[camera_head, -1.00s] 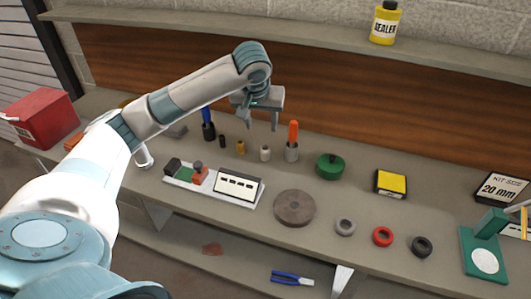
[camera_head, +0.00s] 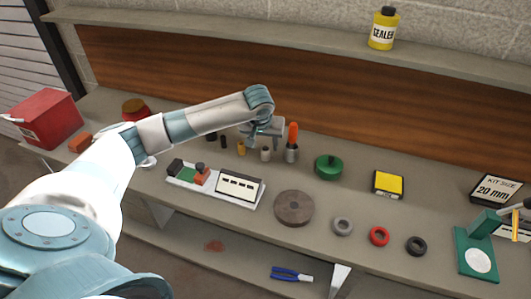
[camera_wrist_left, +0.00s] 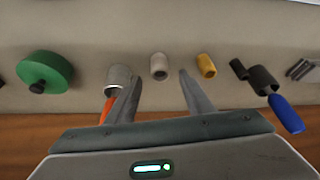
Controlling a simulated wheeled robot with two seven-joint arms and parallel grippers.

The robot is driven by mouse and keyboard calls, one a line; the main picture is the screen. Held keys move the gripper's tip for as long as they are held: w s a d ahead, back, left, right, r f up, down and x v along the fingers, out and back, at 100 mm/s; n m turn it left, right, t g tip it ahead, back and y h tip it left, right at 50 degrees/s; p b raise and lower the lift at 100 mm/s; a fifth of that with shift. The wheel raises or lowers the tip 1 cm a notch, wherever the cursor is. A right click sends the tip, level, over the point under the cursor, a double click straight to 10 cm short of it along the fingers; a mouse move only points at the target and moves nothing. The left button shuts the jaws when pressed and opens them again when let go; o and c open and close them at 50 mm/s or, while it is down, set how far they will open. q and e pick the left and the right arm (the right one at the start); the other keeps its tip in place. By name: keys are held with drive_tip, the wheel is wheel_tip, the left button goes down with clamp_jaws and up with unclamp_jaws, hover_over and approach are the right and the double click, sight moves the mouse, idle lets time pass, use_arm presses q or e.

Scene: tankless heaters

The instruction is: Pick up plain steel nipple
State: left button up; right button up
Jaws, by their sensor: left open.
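The plain steel nipple (camera_head: 266,154), a small pale grey hollow cylinder, stands upright on the bench between a brass-coloured nipple (camera_head: 241,149) and a steel cup (camera_head: 291,154) with an orange-handled tool. In the left wrist view the nipple (camera_wrist_left: 159,67) shows between and just beyond the fingertips, with no contact visible. My left gripper (camera_head: 263,142) is open and empty, just above and behind the nipple; its fingers also show in the left wrist view (camera_wrist_left: 160,78). One finger there overlaps the steel cup (camera_wrist_left: 119,77). My right gripper is not in view.
A dark nipple (camera_head: 223,142) stands left of the brass one. A green round tin (camera_head: 328,167) stands to the right. A white tray (camera_head: 215,187) and a brown disc (camera_head: 294,208) lie in front. A wooden back panel (camera_head: 390,130) rises behind the bench.

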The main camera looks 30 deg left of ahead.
sight(265, 149)
use_arm(q)
drive_tip(key=shift+w+a+f+p, duration=0.1)
drive_tip(key=shift+w+f+p, duration=0.05)
drive_tip(key=shift+f+p, duration=0.3)
drive_tip(key=p+x, duration=0.1)
drive_tip(key=x, duration=0.2)
drive_tip(key=shift+w+f, duration=0.25)
drive_tip(key=shift+f, duration=0.3)
drive_tip(key=c, duration=1.2)
